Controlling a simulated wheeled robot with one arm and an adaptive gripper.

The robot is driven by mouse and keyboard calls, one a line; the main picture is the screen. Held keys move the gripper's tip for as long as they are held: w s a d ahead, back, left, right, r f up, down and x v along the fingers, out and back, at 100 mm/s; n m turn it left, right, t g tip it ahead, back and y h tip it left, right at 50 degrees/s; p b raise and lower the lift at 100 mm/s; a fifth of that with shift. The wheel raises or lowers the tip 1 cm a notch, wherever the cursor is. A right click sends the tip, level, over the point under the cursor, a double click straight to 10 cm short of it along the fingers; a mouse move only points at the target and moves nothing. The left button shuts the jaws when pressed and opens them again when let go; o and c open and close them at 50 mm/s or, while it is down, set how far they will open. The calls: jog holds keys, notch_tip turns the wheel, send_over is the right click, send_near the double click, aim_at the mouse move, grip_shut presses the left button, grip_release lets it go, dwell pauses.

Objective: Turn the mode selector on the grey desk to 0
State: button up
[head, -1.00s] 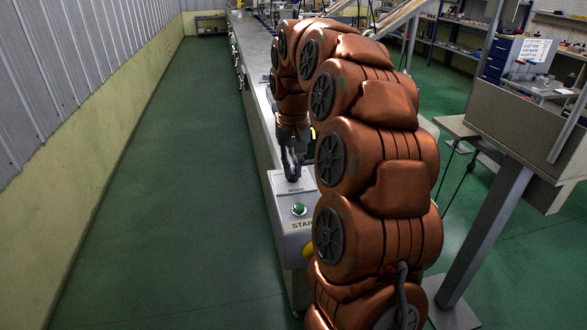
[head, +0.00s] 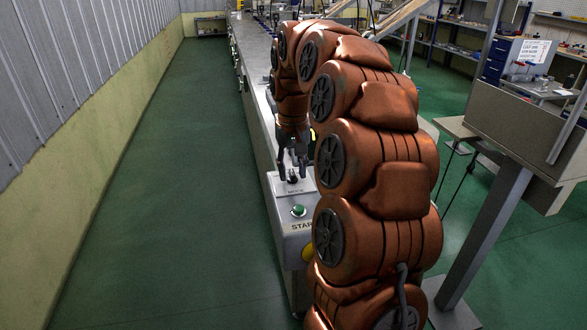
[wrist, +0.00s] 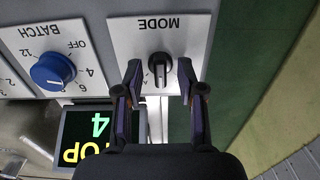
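The mode selector (wrist: 160,66) is a black knob on a white plate marked MODE, upside down in the wrist view. Its grip ridge lies upright in that picture; I cannot tell which mark it points to. Part of a label shows at its lower left, and the other marks are hidden or too small to read. In the head view the knob (head: 293,179) sits on the grey desk (head: 292,232). My gripper (wrist: 159,70) is open, with one finger on each side of the knob in the picture. In the head view my gripper (head: 292,168) is just above it, apart from it.
A blue BATCH dial (wrist: 53,71) is left of the MODE plate in the wrist view, above a display (wrist: 95,135) with green and yellow characters. The green floor (head: 180,200) at left is clear.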

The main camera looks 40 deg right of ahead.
aim_at(292, 173)
jog(key=shift+r, duration=0.1)
notch_tip(292, 173, up, 6)
jog(key=shift+r, duration=0.65)
jog(key=shift+a, duration=0.15)
dwell(0.3)
jog(key=s+a+f+n+p, duration=0.2)
jog(key=s+a+f+n, duration=0.2)
jog(key=s+a, duration=1)
jog(key=s+a+f+g, duration=0.1)
jog(key=s+a+f, duration=0.2)
jog(key=s, duration=0.5)
jog(key=s+a+f, duration=0.3)
jog(key=s+f, duration=0.2)
jog(key=s, duration=0.3)
jog(key=shift+a+n+g+p, duration=0.3)
jog(key=shift+g+p, duration=0.1)
jog(key=shift+p, duration=0.05)
